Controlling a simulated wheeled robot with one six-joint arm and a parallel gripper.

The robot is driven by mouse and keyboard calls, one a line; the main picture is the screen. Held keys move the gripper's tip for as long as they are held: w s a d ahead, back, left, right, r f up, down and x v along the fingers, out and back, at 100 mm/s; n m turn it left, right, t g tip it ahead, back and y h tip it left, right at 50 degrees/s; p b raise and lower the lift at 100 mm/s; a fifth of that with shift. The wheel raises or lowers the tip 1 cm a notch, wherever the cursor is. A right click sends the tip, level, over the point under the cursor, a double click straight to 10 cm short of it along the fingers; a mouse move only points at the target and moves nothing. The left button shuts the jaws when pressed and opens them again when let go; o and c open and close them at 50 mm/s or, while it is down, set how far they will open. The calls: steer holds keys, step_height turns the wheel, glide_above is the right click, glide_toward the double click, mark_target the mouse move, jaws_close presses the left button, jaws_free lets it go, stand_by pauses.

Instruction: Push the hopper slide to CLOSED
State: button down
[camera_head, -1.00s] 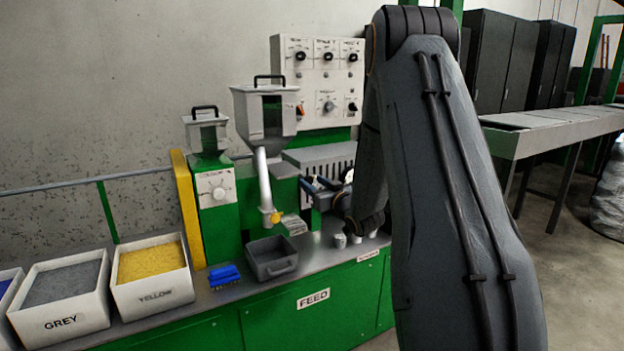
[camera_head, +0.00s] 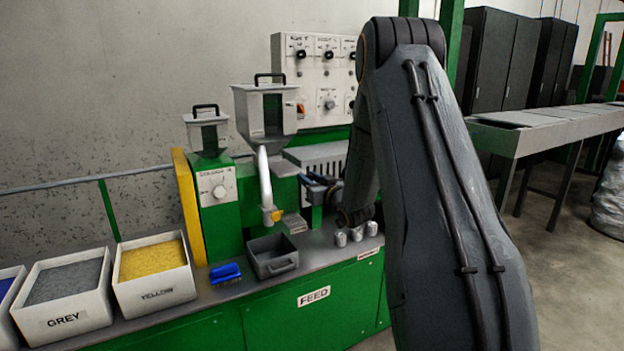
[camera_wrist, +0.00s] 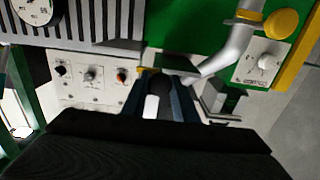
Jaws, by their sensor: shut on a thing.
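The grey hopper (camera_head: 264,112) with a black handle stands on the green machine, with a pale pipe (camera_head: 265,178) running down below it. My gripper (camera_head: 311,181) is low, to the right of the pipe, small and partly covered by my arm in the head view. In the wrist view my gripper (camera_wrist: 161,92) is shut on a dark round knob (camera_wrist: 162,84) between its blue-grey fingers. I cannot tell for certain that this knob belongs to the hopper slide. The slide's plate and any CLOSED marking cannot be made out.
A control panel (camera_head: 325,82) stands behind. Several pale cups (camera_head: 357,234) sit on the bench below my arm. A dark tray (camera_head: 272,257), a blue brush (camera_head: 225,273), the yellow bin (camera_head: 153,270) and the grey bin (camera_head: 67,296) lie to the left.

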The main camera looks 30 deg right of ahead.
mark_target(301, 172)
steer(key=w+b, duration=0.2)
steer(key=w, duration=0.4)
steer(key=shift+w+a+b, duration=0.1)
steer(key=shift+b, duration=0.2)
steer(key=shift+w+r, duration=0.1)
steer(key=shift+r, duration=0.05)
steer(key=c, duration=1.4)
jaws_free()
steer(key=shift+w, duration=0.1)
steer(key=shift+c, duration=0.2)
steer(key=s, duration=0.8)
steer(key=shift+d+b, duration=0.25)
steer(key=shift+b, duration=0.15)
